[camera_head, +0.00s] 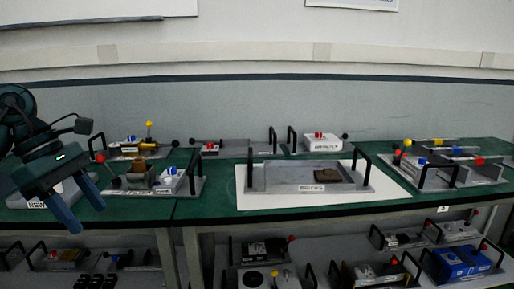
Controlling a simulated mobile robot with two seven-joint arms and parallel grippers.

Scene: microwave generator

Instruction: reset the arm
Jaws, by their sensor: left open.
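My left arm comes in at the left edge of the head view. Its gripper (78,208) is open and empty, with two dark blue fingers pointing down. It hangs in front of the left end of the green bench (215,207) and hides part of a grey tray there. My right gripper does not show.
Several other handled trays stand on the bench, including one at the right (487,174). A lower shelf holds more equipment, including a blue item (462,262).

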